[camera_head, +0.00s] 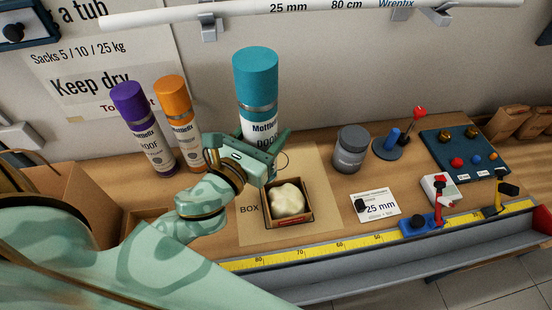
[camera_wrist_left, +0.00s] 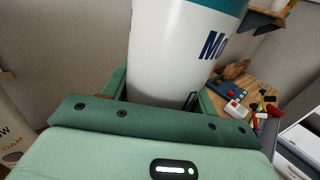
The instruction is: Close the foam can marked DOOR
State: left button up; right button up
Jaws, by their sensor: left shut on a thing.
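The foam can with the teal top (camera_head: 256,80) stands upright at the back of the bench; its label is partly covered, and the lettering below the brand reads like DOOR. My left gripper (camera_head: 258,148) is shut around the lower part of this can. In the left wrist view the can's white body (camera_wrist_left: 180,50) sits between the fingers of my left gripper (camera_wrist_left: 160,100). A thin dark loop shows beside the gripper, above a small open box (camera_head: 268,221) holding a cream foam lump (camera_head: 289,200). My right gripper is not in view.
A purple-topped can (camera_head: 142,120) and an orange-topped can (camera_head: 177,115) stand left of the held can. A grey jar (camera_head: 350,150), a red-flagged stand (camera_head: 390,145) and a dark board (camera_head: 455,155) are to the right. A yellow ruler (camera_head: 330,247) runs along the front edge.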

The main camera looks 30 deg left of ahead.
pick_arm(q)
jog(key=w+a+f+b, duration=0.3)
jog(key=w+f, duration=0.6)
jog(key=w, duration=0.4)
jog(key=shift+b, duration=0.6)
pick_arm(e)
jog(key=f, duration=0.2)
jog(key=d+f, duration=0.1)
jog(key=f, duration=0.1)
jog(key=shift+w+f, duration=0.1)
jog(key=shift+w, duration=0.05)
pick_arm(q)
jog(key=shift+a, duration=0.1)
jog(key=f+b, duration=0.1)
jog(key=f, duration=0.1)
jog(key=f+b, duration=0.1)
jog(key=f, duration=0.1)
jog(key=shift+w, duration=0.4)
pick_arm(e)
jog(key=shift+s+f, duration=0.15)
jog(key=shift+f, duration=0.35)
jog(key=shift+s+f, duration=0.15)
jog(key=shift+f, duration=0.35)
